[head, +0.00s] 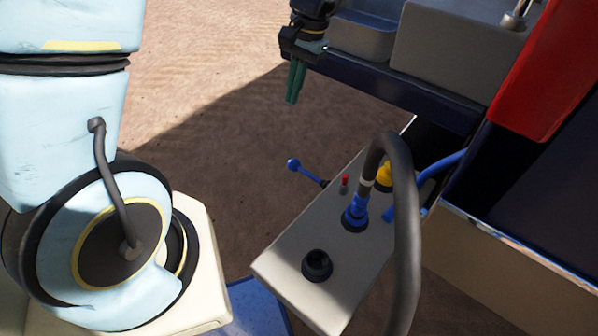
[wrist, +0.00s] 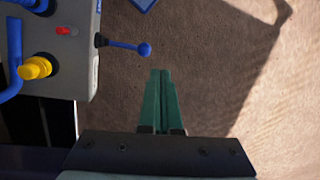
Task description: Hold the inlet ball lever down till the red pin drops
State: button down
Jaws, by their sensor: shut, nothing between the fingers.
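The inlet ball lever (head: 307,173) is a blue rod with a round ball end, sticking out from the side of a beige box. It also shows in the wrist view (wrist: 127,46), ball end toward the right. The red pin (head: 344,180) stands up from the box top close to the lever's root; it shows in the wrist view (wrist: 64,31) too. My gripper (head: 292,99) has green fingers pressed together, empty, pointing down. In the head view it hangs above and behind the lever, apart from it. In the wrist view the fingertips (wrist: 160,72) are near the ball, not visibly touching.
The beige box (head: 283,262) carries a blue hose fitting (head: 354,214), a yellow knob (head: 384,175) and a black socket (head: 317,265). A thick grey hose (head: 405,225) arches over it. A dark blue beam (head: 400,88) runs behind. Bare ground lies around the lever.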

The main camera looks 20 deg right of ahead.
aim_at(296, 160)
jog(key=s+d+f+m+b, duration=0.1)
jog(key=s+d+f, duration=0.1)
jog(key=d+f, duration=0.1)
jog(key=shift+s+d+f+m+y, duration=0.2)
jog(key=shift+d+f+m+y, duration=0.1)
jog(key=shift+d, duration=0.45)
jog(key=x, duration=1.4)
jog(key=shift+w, duration=0.25)
